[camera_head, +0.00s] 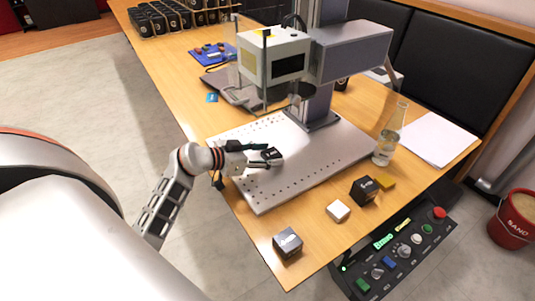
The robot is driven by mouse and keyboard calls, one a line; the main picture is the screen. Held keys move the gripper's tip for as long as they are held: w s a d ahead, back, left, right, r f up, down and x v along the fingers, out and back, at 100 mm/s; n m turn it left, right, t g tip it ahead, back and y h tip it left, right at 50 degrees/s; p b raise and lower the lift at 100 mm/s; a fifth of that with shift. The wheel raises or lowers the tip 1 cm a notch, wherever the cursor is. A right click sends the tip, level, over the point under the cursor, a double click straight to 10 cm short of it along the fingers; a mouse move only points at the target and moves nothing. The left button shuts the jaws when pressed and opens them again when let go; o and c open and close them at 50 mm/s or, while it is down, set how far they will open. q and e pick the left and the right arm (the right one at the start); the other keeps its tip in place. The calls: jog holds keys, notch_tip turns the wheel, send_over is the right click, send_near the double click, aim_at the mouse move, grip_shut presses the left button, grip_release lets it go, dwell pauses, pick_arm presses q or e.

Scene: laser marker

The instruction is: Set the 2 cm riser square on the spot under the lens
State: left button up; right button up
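My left gripper (268,156) reaches over the left part of the perforated metal plate (320,165). Its fingers lie on either side of a small dark block (272,153) with a pale mark on top, and look closed on it. The mark is too small to read, so I cannot tell for sure that it is the 2 cm riser. Whether the block touches the plate is unclear. The marker head (275,58) hangs from the column behind the gripper; the spot under the lens is not clearly visible. My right gripper is out of view.
A flask (387,140) stands by the plate's right edge, near paper (435,138). A control panel (398,250) is at the front right.

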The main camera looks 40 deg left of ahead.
pick_arm(q)
jog(key=shift+r, duration=0.1)
jog(key=shift+s+a+r, duration=0.1)
jog(key=shift+s+r, duration=0.1)
jog(key=shift+s, duration=0.1)
jog(key=p+v, duration=0.1)
jog(key=v, duration=0.4)
jog(key=shift+w, duration=0.1)
jog(key=p+v, duration=0.1)
jog(key=v, duration=0.5)
jog(key=shift+s+a, duration=0.1)
jog(key=shift+s, duration=0.1)
